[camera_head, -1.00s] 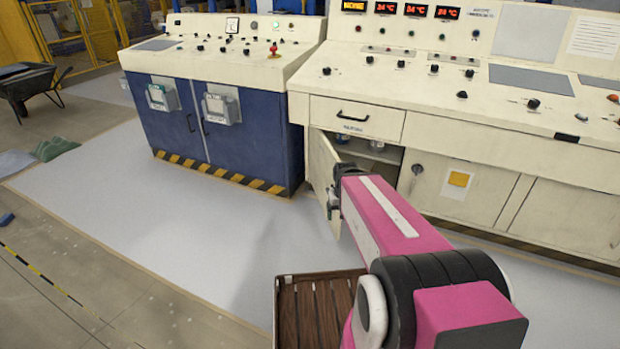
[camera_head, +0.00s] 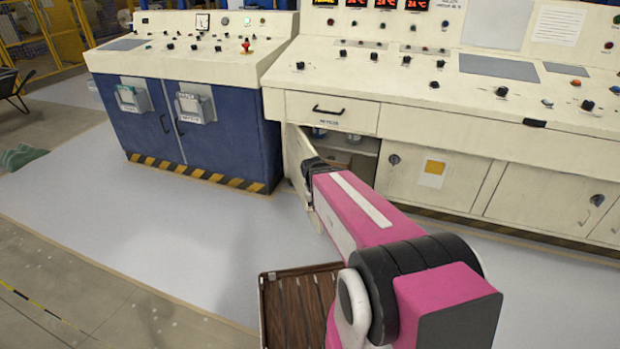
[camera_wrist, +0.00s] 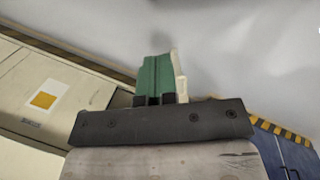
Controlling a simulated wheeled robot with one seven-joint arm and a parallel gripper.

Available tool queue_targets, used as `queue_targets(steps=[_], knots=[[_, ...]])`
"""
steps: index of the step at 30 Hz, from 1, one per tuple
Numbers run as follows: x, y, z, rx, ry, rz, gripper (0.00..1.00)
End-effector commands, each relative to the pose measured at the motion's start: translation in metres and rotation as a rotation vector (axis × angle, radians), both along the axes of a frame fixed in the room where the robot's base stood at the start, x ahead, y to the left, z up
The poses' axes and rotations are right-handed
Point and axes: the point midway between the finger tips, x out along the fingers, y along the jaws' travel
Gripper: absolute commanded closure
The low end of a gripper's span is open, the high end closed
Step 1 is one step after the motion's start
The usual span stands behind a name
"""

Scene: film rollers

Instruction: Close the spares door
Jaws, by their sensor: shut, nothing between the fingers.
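The cream cabinet door (camera_head: 294,158) under the drawer stands open, swung out from its left side. The shelf opening (camera_head: 352,153) behind it shows. My pink arm reaches to this door, and my dark wrist overlaps its right part in the head view. My gripper fingers are hidden there. In the wrist view my gripper (camera_wrist: 155,72) shows green fingers closed together, with nothing between them. A narrow cream strip stands close beside the fingers; I cannot tell whether it is the door's edge or whether they touch.
A drawer (camera_head: 331,110) with a black handle is shut above the opening. A blue cabinet (camera_head: 205,138) stands left, with a hazard-striped base. A closed cream door (camera_head: 430,178) with a yellow label is right. A brown slatted surface (camera_head: 300,310) lies below my arm. Pale floor is clear left.

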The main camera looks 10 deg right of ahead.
Motion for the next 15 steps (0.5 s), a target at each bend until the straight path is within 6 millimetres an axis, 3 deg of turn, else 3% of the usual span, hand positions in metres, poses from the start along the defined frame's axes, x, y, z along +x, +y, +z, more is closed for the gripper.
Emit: queue_targets(steps=[1,8,15], knots=[[0.019,0.002,-0.011,-0.069,0.023,0.017,1.00],[0.081,0.009,-0.040,-0.486,0.087,0.080,1.00],[0.156,0.052,-0.050,-0.976,0.010,0.131,1.00]])
